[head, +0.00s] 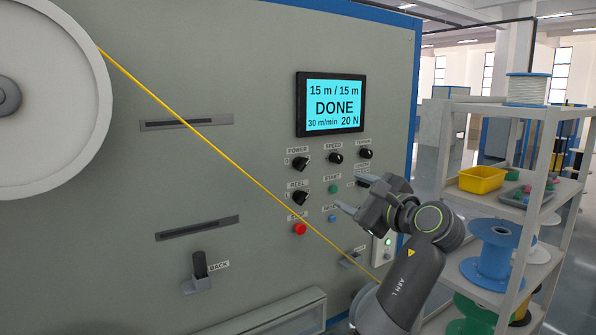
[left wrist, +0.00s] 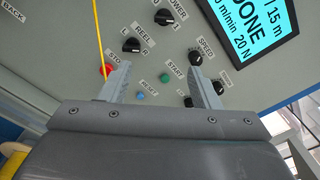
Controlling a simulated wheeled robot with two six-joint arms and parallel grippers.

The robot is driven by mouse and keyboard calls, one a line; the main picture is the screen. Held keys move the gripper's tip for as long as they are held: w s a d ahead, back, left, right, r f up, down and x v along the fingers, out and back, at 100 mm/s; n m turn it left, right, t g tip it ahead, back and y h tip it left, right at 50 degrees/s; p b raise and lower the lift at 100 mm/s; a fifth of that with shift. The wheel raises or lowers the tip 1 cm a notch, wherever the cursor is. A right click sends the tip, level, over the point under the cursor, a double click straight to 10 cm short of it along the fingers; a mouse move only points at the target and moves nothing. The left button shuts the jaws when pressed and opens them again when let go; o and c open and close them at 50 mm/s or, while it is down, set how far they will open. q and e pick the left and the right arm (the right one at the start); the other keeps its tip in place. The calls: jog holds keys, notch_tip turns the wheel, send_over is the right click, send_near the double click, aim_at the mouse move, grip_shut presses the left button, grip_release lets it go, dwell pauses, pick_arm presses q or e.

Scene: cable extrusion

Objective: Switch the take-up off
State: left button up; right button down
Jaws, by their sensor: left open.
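The grey take-up panel (head: 260,110) carries a black POWER knob (head: 301,163) with a 0 mark at its left; it also shows in the left wrist view (left wrist: 164,17). Below it are a black REEL knob (head: 300,197) and a red STOP button (head: 299,229). The lit screen (head: 335,105) reads DONE, 15 m / 15 m. My left gripper (head: 356,194) is open in front of the lower right controls. In the left wrist view the green START button (left wrist: 165,78) appears between its fingers (left wrist: 160,72). The fingers hold nothing. My right gripper is out of view.
A yellow cable (head: 195,132) runs diagonally from the white reel (head: 60,120) across the panel, passing near the STOP button. A BACK lever (head: 199,265) stands lower left. A shelf (head: 510,193) with a blue spool (head: 494,255) and a yellow bin (head: 481,180) stands at right.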

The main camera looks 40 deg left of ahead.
pick_arm(q)
notch_tip(320, 180, up, 2)
jog(key=s, duration=0.1)
jog(key=p, duration=0.6)
send_near(304, 166)
jog(key=shift+g, duration=0.3)
jog(key=x, duration=0.8)
jog(key=shift+w+a+r, duration=0.1)
jog(key=shift+w+r, duration=0.15)
jog(key=shift+r, duration=0.1)
jog(key=shift+w+a+f, duration=0.15)
jog(key=shift+w+a, duration=0.05)
jog(key=shift+a, duration=0.4)
jog(key=c, duration=1)
jog(key=shift+n, duration=0.3)
